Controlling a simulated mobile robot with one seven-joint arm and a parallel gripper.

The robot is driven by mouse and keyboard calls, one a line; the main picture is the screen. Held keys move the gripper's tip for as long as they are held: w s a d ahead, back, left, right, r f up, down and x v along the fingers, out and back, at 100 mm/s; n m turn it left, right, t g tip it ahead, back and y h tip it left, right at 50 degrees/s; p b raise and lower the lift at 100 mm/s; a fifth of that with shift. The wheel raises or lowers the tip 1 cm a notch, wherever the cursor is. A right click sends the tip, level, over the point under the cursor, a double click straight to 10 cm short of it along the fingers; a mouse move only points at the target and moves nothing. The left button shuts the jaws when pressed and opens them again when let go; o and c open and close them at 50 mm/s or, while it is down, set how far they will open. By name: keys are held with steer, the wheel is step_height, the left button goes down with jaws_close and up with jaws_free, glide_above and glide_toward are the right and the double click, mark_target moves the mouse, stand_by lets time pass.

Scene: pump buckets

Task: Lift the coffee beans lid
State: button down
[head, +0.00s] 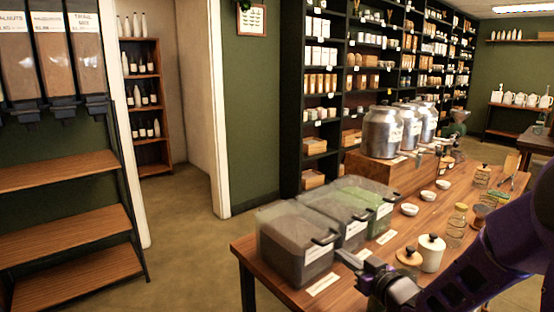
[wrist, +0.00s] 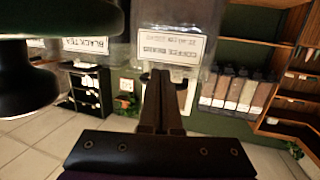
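The coffee beans bin (head: 292,248) is the nearest of the grey clear-lidded bins on the table, filled with something dark. Its clear lid (head: 282,222) is on, with a dark handle (head: 325,240) at the front. In the wrist view its coffee beans label (wrist: 170,46) faces me, upside down, and the dark handle (wrist: 183,79) shows partly behind my fingers. My gripper (head: 347,259) is just in front of the bin, below and right of the handle. In the wrist view my fingers (wrist: 160,80) look together, with nothing seen between them. Contact with the handle cannot be told.
Two more bins stand behind, the far one with green contents (head: 360,197). A white canister (head: 431,253), a glass jar with wooden lid (head: 409,261) and small bowls stand right of my gripper. Metal drums (head: 383,133) stand on a wooden riser (head: 390,174). The floor left of the table is clear.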

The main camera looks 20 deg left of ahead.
steer(key=a+r, duration=0.1)
steer(key=r, duration=0.1)
steer(key=w+a+r+p, duration=0.1)
steer(key=r, duration=0.2)
steer(key=w+a+r, duration=0.1)
steer(key=a+r, duration=0.1)
steer(key=r, duration=0.1)
steer(key=shift+w+r+p, duration=0.25)
steer(key=shift+p, duration=0.1)
steer(key=w+a+r+p, duration=0.3)
steer(key=w+a+r, duration=0.2)
steer(key=a, duration=0.5)
steer(key=w+a+r+p, duration=0.3)
steer(key=w+a+r, duration=0.2)
steer(key=a, duration=0.4)
steer(key=shift+w+a+r, duration=0.25)
steer(key=shift+w+a, duration=0.1)
steer(key=shift+w, duration=0.45)
steer(key=s+d+b, duration=0.1)
steer(key=s+d, duration=0.4)
steer(key=d, duration=0.3)
steer(key=shift+d, duration=0.3)
